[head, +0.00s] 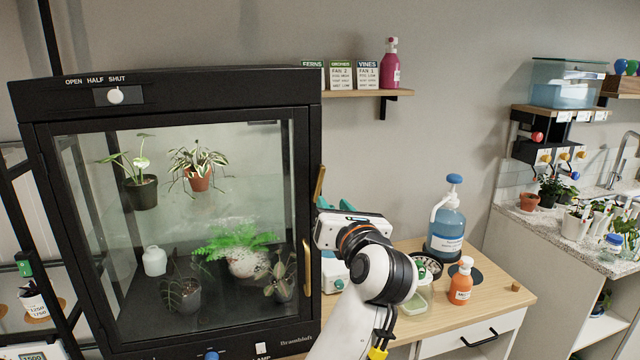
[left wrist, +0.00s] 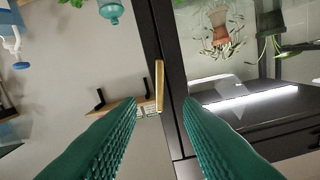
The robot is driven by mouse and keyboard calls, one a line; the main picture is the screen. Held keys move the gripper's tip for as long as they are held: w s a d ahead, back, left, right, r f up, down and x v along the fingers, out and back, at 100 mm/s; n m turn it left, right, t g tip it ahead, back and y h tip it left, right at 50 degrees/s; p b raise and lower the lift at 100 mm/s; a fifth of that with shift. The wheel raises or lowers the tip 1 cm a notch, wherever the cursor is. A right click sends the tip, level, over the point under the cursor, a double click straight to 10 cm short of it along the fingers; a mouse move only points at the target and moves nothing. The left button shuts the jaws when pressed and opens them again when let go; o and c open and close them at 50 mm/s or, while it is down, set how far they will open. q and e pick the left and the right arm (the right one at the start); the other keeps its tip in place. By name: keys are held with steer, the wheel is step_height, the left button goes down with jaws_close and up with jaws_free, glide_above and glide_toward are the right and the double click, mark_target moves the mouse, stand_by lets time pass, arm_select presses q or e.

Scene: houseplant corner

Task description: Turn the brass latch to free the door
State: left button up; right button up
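The brass latch (head: 319,184) is a slim bar on the right edge of the black glass-fronted cabinet (head: 190,82), standing nearly upright. The glass door (head: 90,200) looks closed, with a longer brass handle (head: 307,267) lower on its right side. My left gripper (head: 336,203) is just right of the latch, its wrist hiding part of the cabinet's right side. In the left wrist view, its green fingers (left wrist: 163,112) are spread apart and empty. The latch (left wrist: 159,85) shows ahead in the gap between them, and no finger visibly touches it. My right gripper is out of view.
A wall shelf (head: 360,93) with seed cards and a pink bottle (head: 390,63) is above right of my gripper. A wooden-topped cabinet (head: 490,295) with a blue-liquid pump bottle (head: 446,230) and an orange bottle (head: 461,284) stands right of my arm. Potted plants fill the glass cabinet.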

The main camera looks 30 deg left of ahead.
mark_target(320, 187)
arm_select(q)
steer(key=p+x, duration=0.2)
steer(key=x, duration=0.7)
steer(key=shift+w+a, duration=0.1)
steer(key=shift+a, duration=0.05)
steer(key=shift+c, duration=0.5)
jaws_close()
steer(key=shift+f, duration=0.1)
